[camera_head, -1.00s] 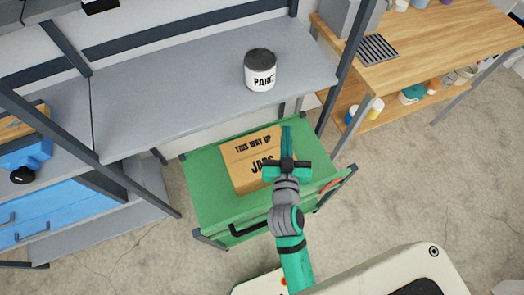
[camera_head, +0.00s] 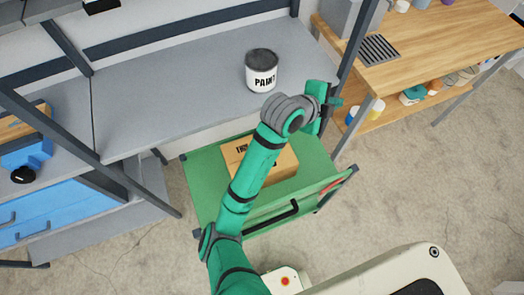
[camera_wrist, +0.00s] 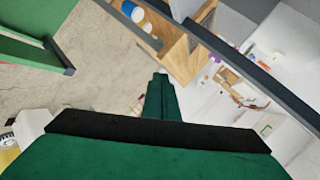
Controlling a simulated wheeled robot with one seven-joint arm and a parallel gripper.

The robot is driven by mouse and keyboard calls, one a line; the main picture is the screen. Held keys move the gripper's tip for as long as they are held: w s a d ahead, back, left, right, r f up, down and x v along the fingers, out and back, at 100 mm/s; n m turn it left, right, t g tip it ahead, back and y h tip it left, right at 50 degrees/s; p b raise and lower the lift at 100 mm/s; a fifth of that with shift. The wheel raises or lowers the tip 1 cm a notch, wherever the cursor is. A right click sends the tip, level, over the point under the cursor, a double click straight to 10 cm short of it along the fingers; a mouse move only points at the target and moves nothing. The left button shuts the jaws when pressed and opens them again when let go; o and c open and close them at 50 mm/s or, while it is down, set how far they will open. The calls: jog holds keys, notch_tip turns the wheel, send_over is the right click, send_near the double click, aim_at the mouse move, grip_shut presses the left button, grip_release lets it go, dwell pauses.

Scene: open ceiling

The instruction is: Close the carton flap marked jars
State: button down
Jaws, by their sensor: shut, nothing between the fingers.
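The brown cardboard carton (camera_head: 284,164) sits on the green cart top in the head view. My arm crosses in front of it and hides its middle. Part of some black lettering shows at its upper left, but the word "JARS" cannot be read now. I cannot tell how the marked flap stands. My gripper (camera_head: 330,103) is up and to the right of the carton, apart from it, near the grey shelf's right post. In the wrist view my gripper (camera_wrist: 162,85) has its fingers together and empty, with floor and furniture beyond; the carton is not seen there.
The green cart (camera_head: 205,190) has a black handle (camera_head: 265,220) in front. A paint tin (camera_head: 261,72) stands on the grey shelf (camera_head: 190,90) close to my wrist. The shelf post (camera_head: 352,50) and a wooden bench (camera_head: 430,45) are at the right. Open floor lies at the right.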

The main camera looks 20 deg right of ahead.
jog(key=a+f+m+g+y, duration=0.1)
jog(key=a+f+m+y, duration=0.4)
jog(key=a, duration=0.6)
jog(key=a+f+m+g+y, duration=0.1)
jog(key=a+f+m+y, duration=0.2)
jog(key=a+y, duration=0.5)
jog(key=w+f, duration=0.1)
jog(key=f, duration=0.3)
jog(key=a+f+h, duration=0.1)
jog(key=f, duration=0.4)
jog(key=w+a+f+h, duration=0.1)
jog(key=f, duration=0.3)
jog(key=shift+w+a+f, duration=0.2)
jog(key=shift+w+f, duration=0.1)
jog(key=shift+f, duration=0.05)
jog(key=shift+f, duration=0.15)
